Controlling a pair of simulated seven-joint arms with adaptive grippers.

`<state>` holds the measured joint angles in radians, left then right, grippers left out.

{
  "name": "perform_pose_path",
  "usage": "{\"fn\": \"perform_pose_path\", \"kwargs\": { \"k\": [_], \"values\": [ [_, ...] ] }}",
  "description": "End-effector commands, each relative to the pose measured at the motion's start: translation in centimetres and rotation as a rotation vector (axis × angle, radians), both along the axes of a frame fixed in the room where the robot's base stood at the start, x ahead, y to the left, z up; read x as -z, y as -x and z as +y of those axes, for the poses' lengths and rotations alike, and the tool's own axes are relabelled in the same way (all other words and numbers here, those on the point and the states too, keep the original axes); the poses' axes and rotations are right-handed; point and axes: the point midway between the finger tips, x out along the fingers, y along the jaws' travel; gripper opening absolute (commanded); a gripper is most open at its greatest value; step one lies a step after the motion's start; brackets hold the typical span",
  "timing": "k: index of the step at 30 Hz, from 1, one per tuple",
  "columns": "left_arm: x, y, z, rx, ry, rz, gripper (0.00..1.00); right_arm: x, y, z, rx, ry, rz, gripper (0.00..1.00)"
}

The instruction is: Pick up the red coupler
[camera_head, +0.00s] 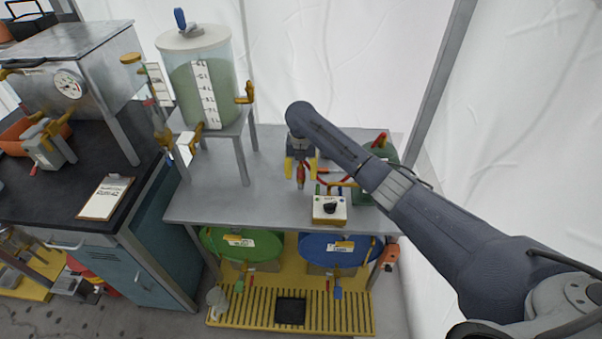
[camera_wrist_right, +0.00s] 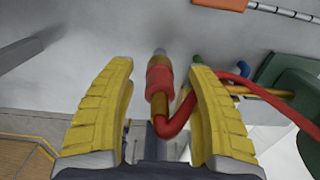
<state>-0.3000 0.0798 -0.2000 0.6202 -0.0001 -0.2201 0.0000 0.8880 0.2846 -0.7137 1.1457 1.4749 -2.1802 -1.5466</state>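The red coupler (camera_wrist_right: 159,77) has a red body, a brass lower part and a grey tip, with a red hose bending away from it. In the head view the red coupler (camera_head: 300,182) shows small, just below my right gripper (camera_head: 300,171). In the right wrist view my right gripper (camera_wrist_right: 161,100) is open, with its yellow fingers on either side of the coupler. Gaps show between the coupler and both fingers, so it does not look gripped. My left gripper is not in view.
A white box with a black knob (camera_head: 330,208) stands near the grey table's (camera_head: 235,190) front edge. A green machine (camera_head: 366,186) with red hoses stands to the right. A large tank (camera_head: 205,85) on a stand is at the left. The table's middle left is clear.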

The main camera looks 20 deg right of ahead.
Motion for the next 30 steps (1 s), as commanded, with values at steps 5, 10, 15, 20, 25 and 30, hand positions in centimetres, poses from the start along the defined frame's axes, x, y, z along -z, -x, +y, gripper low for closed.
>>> {"fn": "perform_pose_path", "kwargs": {
  "k": [5,10,15,20,25,30],
  "values": [
    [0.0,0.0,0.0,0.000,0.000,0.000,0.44,0.0,0.0,0.0,0.000,0.000,0.000,0.31],
    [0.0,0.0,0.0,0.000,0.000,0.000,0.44,0.0,0.0,0.0,0.000,0.000,0.000,0.11],
    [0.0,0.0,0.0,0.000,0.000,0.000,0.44,0.0,0.0,0.0,0.000,0.000,0.000,0.00],
    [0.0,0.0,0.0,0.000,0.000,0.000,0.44,0.0,0.0,0.0,0.000,0.000,0.000,0.00],
    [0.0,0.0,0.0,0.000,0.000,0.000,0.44,-0.3,0.0,0.0,0.000,-0.001,-0.001,0.00],
    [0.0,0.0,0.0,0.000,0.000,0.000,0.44,-1.3,-0.1,0.0,-0.001,0.000,-0.002,0.00]
  ]
}}
